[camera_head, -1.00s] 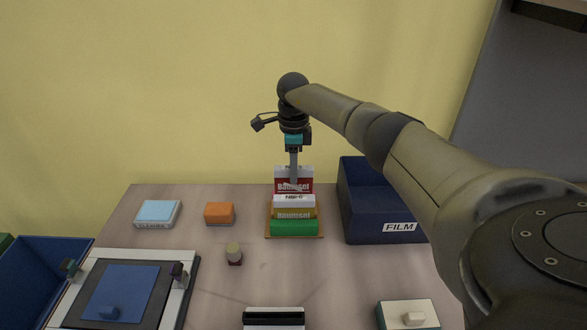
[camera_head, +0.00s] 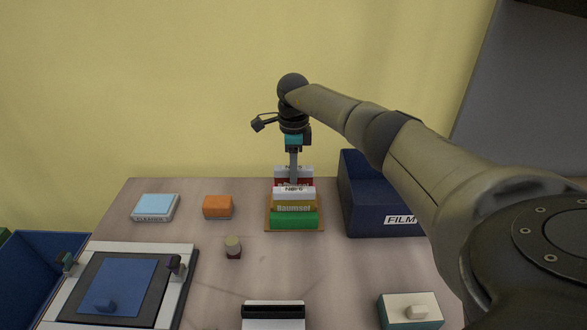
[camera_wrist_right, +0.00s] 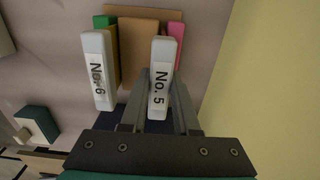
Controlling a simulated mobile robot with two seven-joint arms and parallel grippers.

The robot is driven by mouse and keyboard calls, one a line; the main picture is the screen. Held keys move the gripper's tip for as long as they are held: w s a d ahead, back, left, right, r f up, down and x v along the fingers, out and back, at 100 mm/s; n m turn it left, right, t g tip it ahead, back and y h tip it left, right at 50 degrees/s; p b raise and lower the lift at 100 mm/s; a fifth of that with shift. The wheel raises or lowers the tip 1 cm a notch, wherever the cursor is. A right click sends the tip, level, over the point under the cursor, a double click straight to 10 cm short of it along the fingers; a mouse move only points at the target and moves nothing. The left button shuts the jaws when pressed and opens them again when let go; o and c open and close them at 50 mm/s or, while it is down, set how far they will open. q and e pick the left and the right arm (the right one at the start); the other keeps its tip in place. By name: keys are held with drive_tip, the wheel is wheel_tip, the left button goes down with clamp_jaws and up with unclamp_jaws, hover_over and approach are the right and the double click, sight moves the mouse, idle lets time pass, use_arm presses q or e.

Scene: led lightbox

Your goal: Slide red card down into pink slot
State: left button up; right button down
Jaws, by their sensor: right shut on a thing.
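The red card (camera_head: 280,183) has a white top edge, labelled "No. 5" in the right wrist view (camera_wrist_right: 160,85). My right gripper (camera_head: 293,178) is shut on this card from above, with its fingers on either side of the white edge. The card is upright in the rack at the back, behind the yellow card (camera_head: 294,206), whose white top reads "No. 6" (camera_wrist_right: 98,80). Only a thin strip of red shows above the front card. A pink part (camera_wrist_right: 176,32) of the rack shows beside the held card; the slot's depth and the card's lower edge are hidden. My left gripper is out of view.
A green block (camera_head: 294,221) fronts the rack. A dark blue FILM bin (camera_head: 375,218) stands close on the right. An orange block (camera_head: 217,207), a light blue box (camera_head: 155,207) and a small knob (camera_head: 233,246) lie left. A framed blue panel (camera_head: 122,284) is front left.

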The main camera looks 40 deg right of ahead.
drive_tip(key=shift+f, duration=0.4)
drive_tip(key=c, duration=0.6)
unclamp_jaws()
drive_tip(key=shift+r, duration=0.1)
wheel_tip(320, 180, up, 15)
drive_tip(key=shift+r+p, duration=0.1)
drive_tip(key=shift+p, duration=0.95)
